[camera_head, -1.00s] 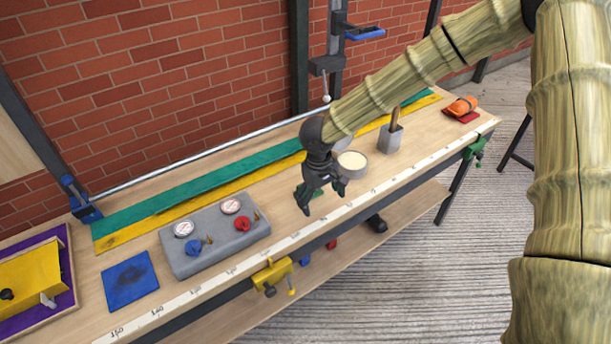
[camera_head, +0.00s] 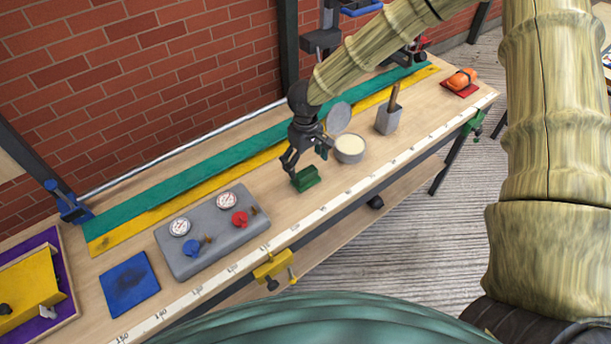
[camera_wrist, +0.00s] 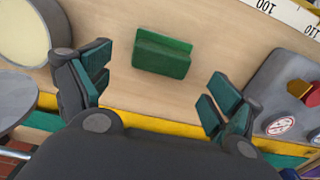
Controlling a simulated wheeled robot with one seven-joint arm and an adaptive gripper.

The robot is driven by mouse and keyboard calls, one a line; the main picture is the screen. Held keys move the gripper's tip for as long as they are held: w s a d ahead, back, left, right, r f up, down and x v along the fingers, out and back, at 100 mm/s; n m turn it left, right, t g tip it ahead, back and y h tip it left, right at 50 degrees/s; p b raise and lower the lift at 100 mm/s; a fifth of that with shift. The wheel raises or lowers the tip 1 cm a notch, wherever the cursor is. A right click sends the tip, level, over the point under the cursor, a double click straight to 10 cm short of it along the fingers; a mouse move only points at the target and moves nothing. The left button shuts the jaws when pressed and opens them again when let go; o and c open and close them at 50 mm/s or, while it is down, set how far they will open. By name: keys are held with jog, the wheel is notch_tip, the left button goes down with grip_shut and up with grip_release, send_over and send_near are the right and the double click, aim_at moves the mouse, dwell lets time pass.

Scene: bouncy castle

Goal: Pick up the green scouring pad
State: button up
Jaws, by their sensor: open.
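The green scouring pad (camera_head: 305,179) is a small dark green block on the wooden bench top, between the grey gauge panel and the round tin. In the wrist view the pad (camera_wrist: 162,54) lies ahead of the fingers, roughly midway between them, with a raised strip along one edge. My gripper (camera_head: 306,159) is above and just behind the pad in the head view. In the wrist view its fingers (camera_wrist: 153,92) are spread apart with nothing between them. The pad is in full view there and apart from the fingers.
The round tin of pale contents (camera_head: 350,150) stands close on the right, with its lid (camera_head: 339,118) leaning behind. The grey panel (camera_head: 212,243) with gauges and red and blue knobs is on the left. A grey holder (camera_head: 388,119) stands farther right. A measuring strip (camera_head: 328,208) edges the bench.

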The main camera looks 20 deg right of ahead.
aim_at(306, 171)
jog(key=shift+s+f+p, duration=0.2)
jog(key=shift+f+p, duration=0.1)
jog(key=shift+f, duration=0.1)
jog(key=shift+f+p, duration=0.5)
jog(key=shift+f, duration=1.55)
jog(key=c, duration=1.1)
